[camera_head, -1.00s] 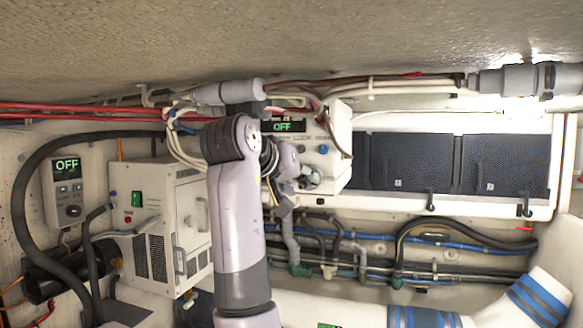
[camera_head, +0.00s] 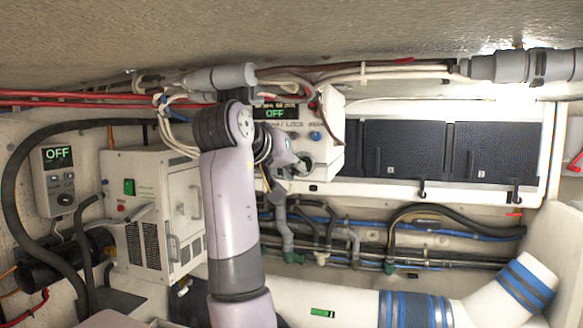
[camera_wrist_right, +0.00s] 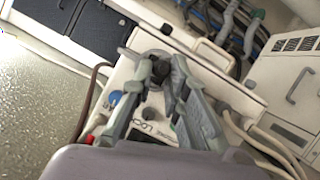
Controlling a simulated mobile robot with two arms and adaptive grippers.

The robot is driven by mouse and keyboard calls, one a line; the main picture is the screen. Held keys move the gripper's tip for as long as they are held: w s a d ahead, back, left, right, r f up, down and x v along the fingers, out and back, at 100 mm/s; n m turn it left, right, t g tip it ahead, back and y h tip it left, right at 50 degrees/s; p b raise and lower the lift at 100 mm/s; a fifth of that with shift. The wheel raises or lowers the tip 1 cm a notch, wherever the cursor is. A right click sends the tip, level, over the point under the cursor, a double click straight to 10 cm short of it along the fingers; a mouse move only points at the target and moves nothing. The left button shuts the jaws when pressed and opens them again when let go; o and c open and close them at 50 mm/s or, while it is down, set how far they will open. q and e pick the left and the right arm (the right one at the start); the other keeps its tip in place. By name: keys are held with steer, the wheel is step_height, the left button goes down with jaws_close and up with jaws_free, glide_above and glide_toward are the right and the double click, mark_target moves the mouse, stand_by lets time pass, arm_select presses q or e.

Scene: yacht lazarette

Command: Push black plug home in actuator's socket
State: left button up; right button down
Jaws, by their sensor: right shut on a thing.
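The actuator appears to be the white box (camera_head: 327,135) with an "OFF" display, a blue knob and "LOCK" lettering, on the back wall. It also fills the middle of the right wrist view (camera_wrist_right: 118,75). My right gripper (camera_head: 306,166) is at the box's lower front, partly hidden by my own arm. In the right wrist view its fingers (camera_wrist_right: 168,70) are closed around a small black piece, apparently the plug (camera_wrist_right: 160,70). How deep the plug sits cannot be told. My left gripper is not in view.
A white cabinet (camera_head: 150,205) with vents and handles stands to the left. A control panel (camera_head: 58,180) reading "OFF" hangs beside it. Hoses and pipes (camera_head: 330,238) run below the box. Grey pipework (camera_head: 220,78) and cables pass overhead. Black panels (camera_head: 440,150) lie to the right.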

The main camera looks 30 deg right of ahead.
steer(key=shift+w+d+r, duration=0.1)
stand_by(0.5)
steer(key=c, duration=1.9)
jaws_free()
steer(key=shift+c, duration=0.2)
steer(key=o, duration=0.5)
steer(key=shift+w+d, duration=0.1)
steer(key=shift+d, duration=0.05)
steer(key=shift+c, duration=0.2)
steer(key=v, duration=1.2)
